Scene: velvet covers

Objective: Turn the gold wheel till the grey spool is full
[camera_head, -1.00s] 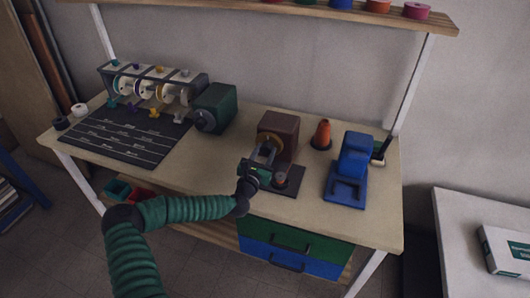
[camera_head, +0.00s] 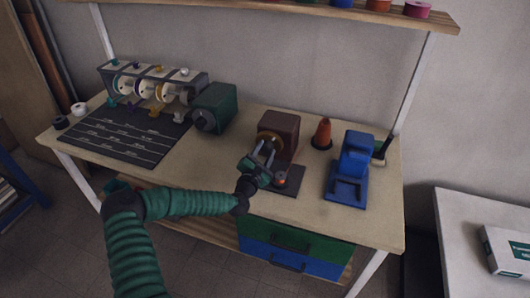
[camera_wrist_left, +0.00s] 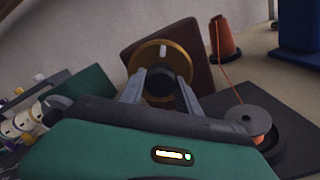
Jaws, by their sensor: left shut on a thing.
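The gold wheel (camera_head: 266,140) is on the front of a brown box on the workbench; it shows larger in the left wrist view (camera_wrist_left: 176,56), with a pale mark near its top. My left gripper (camera_head: 267,151) is shut on the wheel's dark hub, one finger on each side, as the wrist view also shows (camera_wrist_left: 160,86). The grey spool (camera_wrist_left: 244,119) stands on a dark base to the right of the gripper. Some orange thread shows below its top disc, but the gripper body hides part of it. My right gripper is not in view.
An orange thread cone (camera_head: 322,133) stands behind the spool, its thread running down to it. A blue device (camera_head: 349,170) is at the right, a green box (camera_head: 214,108) at the left. A dark mat (camera_head: 125,137) lies before a rack of reels.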

